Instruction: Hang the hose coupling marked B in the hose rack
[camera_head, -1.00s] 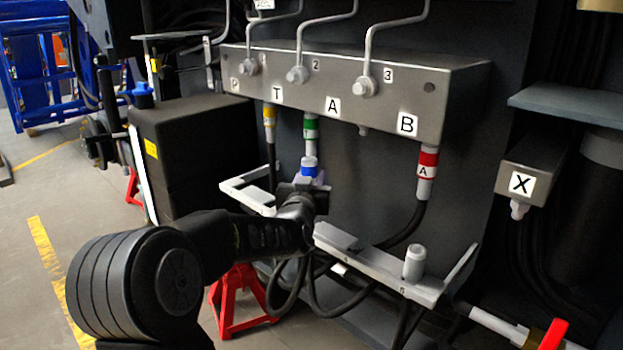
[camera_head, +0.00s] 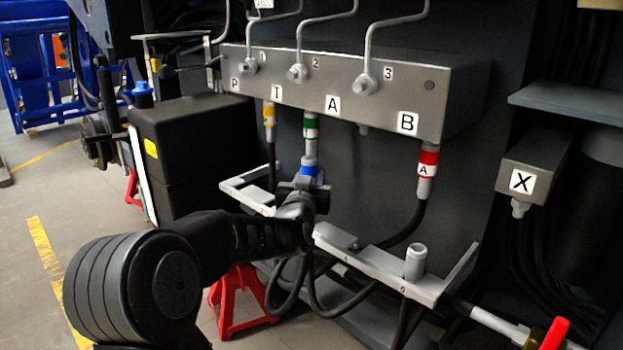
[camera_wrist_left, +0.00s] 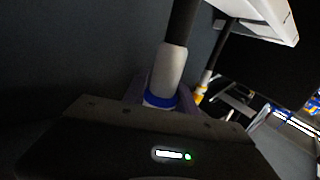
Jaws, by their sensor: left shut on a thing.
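My left gripper (camera_head: 308,186) is shut on the blue-banded hose coupling (camera_head: 309,169), upright below the valve block (camera_head: 345,90). The coupling's grey body and blue band also show in the left wrist view (camera_wrist_left: 167,72), where the gripper's fingers flank the band and a black hose runs from it. No letter is readable on this coupling. The white hose rack (camera_head: 385,268) runs below the block, partly hidden by my left arm. Above the blue band is a green-banded coupling (camera_head: 310,128). My right gripper is not in view.
A yellow-banded coupling (camera_head: 270,117) hangs under the block at left. A red-banded coupling marked A (camera_head: 427,163) sits under port B. A grey cylinder (camera_head: 415,263) stands on the rack's right part. Black hoses (camera_head: 325,290) loop beneath the rack.

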